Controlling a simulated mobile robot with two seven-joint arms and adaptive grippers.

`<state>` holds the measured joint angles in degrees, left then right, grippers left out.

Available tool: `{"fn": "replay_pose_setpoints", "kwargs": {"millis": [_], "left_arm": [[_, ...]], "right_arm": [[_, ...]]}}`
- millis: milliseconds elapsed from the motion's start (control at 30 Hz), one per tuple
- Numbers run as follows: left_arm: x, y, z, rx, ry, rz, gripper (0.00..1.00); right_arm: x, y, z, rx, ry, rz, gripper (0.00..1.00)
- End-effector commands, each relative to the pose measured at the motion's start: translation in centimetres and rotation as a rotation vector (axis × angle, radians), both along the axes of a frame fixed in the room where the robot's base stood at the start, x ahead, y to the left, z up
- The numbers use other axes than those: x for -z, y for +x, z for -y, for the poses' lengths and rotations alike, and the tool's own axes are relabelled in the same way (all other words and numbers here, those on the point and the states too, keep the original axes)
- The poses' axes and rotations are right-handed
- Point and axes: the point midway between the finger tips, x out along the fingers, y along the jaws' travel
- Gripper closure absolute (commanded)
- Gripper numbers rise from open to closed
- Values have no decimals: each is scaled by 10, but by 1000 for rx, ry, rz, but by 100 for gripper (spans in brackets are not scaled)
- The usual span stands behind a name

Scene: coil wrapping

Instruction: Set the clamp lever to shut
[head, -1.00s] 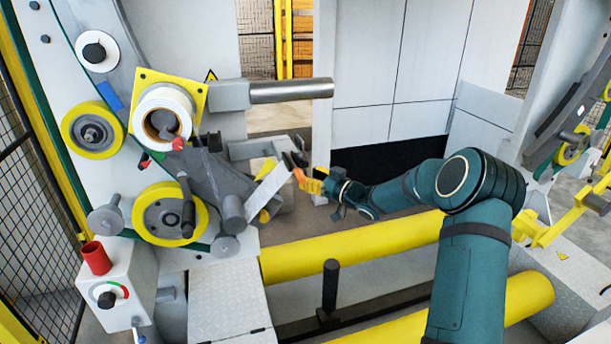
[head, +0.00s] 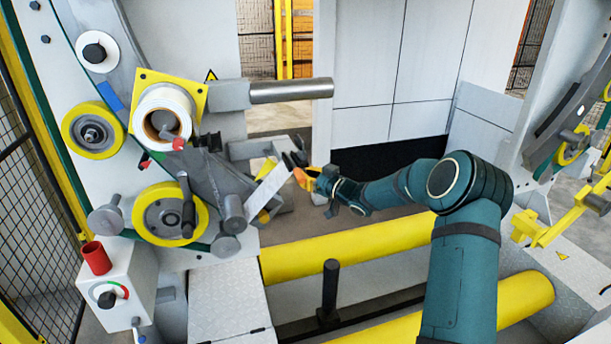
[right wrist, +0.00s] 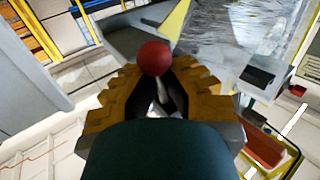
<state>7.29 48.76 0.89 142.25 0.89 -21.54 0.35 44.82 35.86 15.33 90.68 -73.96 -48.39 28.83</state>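The clamp lever (right wrist: 159,88) appears to be the thin metal stem topped by a red ball knob (right wrist: 154,58) in the right wrist view. My right gripper (right wrist: 156,72) has its two stepped orange fingers on either side of the stem and knob, with a gap between them. I cannot tell whether either finger touches the knob. In the head view my right gripper (head: 303,173) is beside the slanted light plate of the machine arm, and the lever there cannot be made out. My left gripper is out of view.
The machine at left carries yellow-rimmed rollers (head: 92,131), a white film roll (head: 163,112) and a grey bar (head: 290,91). A control box (head: 113,285) stands at lower left. Yellow horizontal cylinders (head: 340,255) lie below my right arm. Wrapped film (right wrist: 262,42) shows in the wrist view.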

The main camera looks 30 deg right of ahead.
Motion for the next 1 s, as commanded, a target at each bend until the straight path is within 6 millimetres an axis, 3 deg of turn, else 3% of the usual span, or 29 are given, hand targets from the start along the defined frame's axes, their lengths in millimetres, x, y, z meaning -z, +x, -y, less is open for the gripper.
{"fn": "replay_pose_setpoints", "kwargs": {"millis": [367, 1000], "left_arm": [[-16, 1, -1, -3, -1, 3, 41], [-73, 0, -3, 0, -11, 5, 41]], "right_arm": [[-6, -2, 9, 1, -160, -45, 100], [-26, -10, 37, 1, -731, -208, 100]]}}
